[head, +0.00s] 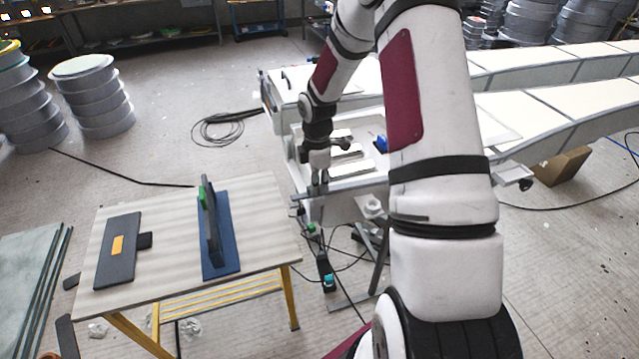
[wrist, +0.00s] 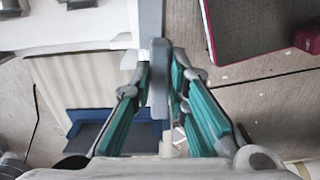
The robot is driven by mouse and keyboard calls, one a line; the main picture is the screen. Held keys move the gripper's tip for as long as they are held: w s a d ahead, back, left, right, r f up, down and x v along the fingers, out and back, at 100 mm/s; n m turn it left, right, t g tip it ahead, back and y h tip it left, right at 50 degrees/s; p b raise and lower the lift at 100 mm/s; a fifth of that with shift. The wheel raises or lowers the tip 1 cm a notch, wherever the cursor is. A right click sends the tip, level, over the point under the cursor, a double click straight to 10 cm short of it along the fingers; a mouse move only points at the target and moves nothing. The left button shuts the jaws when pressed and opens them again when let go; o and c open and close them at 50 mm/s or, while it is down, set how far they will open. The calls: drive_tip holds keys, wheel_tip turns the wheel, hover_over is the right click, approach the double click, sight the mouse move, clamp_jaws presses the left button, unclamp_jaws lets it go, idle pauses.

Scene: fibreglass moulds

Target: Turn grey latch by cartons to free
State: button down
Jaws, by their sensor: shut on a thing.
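My gripper (head: 317,180) reaches down at the near left edge of the white mould (head: 345,208). In the wrist view, the teal-padded fingers of my gripper (wrist: 158,95) stand on either side of the grey latch (wrist: 158,62), an upright grey bar, and are shut on it. The latch sits at the edge of the white mould, seen in the wrist view (wrist: 85,28). In the head view the latch is too small and covered to make out. A brown carton (head: 563,166) lies on the floor under the right part of the long moulds.
A wooden-topped table (head: 165,240) with a blue-based stand (head: 219,245) and a dark panel (head: 118,252) stands left of the mould. Cables and a black-and-teal tool (head: 326,270) lie below. Stacked grey drums (head: 95,100) stand at the far left.

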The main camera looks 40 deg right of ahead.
drive_tip(key=shift+n, duration=0.4)
drive_tip(key=c, duration=1.6)
unclamp_jaws()
drive_tip(key=shift+o, duration=0.2)
drive_tip(key=shift+r, duration=0.15)
wheel_tip(320, 180, up, 12)
